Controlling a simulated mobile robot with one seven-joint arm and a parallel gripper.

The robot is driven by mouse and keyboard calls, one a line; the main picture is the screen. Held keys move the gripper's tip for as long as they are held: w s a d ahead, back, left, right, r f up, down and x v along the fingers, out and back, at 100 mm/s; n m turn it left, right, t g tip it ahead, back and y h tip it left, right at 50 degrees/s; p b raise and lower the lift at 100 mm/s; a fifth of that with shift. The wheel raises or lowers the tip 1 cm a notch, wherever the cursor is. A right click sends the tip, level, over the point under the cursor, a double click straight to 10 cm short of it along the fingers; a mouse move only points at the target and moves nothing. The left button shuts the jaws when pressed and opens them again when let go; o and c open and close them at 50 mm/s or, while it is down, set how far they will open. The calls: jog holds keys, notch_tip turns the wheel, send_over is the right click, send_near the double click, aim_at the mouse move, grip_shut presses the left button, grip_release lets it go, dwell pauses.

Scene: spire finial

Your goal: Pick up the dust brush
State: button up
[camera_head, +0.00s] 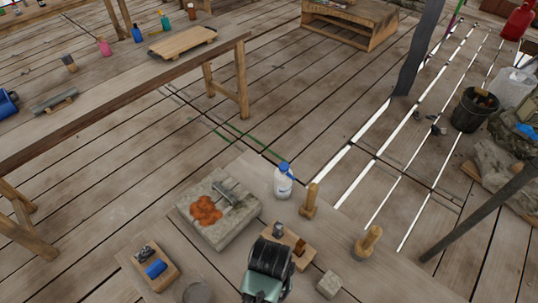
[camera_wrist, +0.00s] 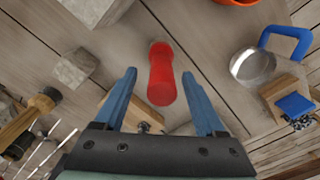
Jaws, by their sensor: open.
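A red, rounded, elongated object (camera_wrist: 161,73) lies on the worktop in the wrist view. It may be the dust brush, but no bristles can be made out. My gripper (camera_wrist: 160,85) is open and empty, its two blue fingers apart, with the red object's near end showing between and just beyond the tips. I cannot tell the height between them. In the head view my gripper (camera_head: 268,270) is at the lower middle, and the red object does not show there.
Near my gripper are a small wooden board (camera_head: 299,257), a grey cube (camera_head: 329,284), wooden handled pieces (camera_head: 310,200) (camera_head: 368,243) and a bottle (camera_head: 283,183). A stone slab (camera_head: 220,232) and a board with a blue item (camera_head: 137,262) are left.

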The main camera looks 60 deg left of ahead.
jog(key=shift+s+d+f+p, duration=0.15)
jog(key=shift+f+p, duration=0.15)
jog(key=shift+f, duration=1.9)
grip_shut()
